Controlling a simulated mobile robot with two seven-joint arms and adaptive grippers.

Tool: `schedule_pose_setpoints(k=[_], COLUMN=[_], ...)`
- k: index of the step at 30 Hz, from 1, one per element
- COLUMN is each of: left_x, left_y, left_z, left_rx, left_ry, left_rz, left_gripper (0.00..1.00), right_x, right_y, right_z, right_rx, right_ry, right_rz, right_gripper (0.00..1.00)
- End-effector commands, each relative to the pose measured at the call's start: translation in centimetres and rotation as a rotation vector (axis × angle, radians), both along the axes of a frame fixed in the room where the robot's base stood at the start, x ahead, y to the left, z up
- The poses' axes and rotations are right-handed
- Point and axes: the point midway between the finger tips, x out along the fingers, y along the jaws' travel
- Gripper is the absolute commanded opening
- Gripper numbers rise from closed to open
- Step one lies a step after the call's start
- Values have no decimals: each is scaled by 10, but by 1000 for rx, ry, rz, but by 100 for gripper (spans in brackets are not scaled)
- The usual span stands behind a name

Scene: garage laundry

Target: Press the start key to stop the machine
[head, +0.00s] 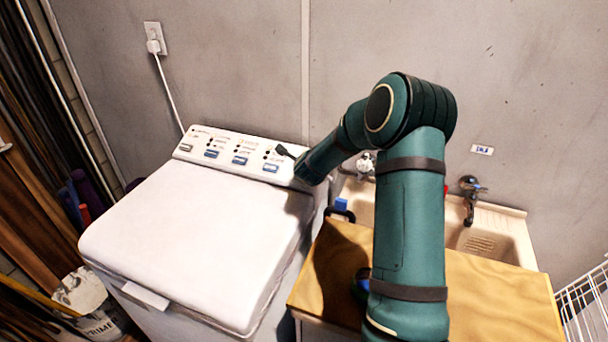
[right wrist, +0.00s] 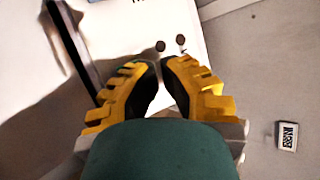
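The washing machine (head: 190,240) is a white top-loader with its lid down. Contact cannot be told. My left gripper is out of view.
A wooden counter (head: 480,305) and a sink (head: 510,235) with a tap (head: 470,190) stand to the right. A blue-handled item (head: 341,207) lies beside the machine. A plug with a cord (head: 168,90) hangs behind. A white bucket (head: 85,295) stands at lower left.

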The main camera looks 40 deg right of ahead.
Motion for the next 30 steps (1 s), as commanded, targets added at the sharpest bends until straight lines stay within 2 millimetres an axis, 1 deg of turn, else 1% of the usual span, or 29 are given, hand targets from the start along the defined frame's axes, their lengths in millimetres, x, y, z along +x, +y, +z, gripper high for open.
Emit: schedule_pose_setpoints(k=[3, 14, 30], left_x=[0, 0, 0], left_y=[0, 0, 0], left_z=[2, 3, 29], left_rx=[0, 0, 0], left_ry=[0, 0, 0], left_rz=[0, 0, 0], left_gripper=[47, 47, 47], right_x=[0, 0, -7], right_y=[2, 3, 18], right_z=[5, 8, 50], right_rx=[0, -2, -2], right_ry=[-2, -3, -3], right_rz=[1, 2, 3], right_gripper=[0, 0, 0])
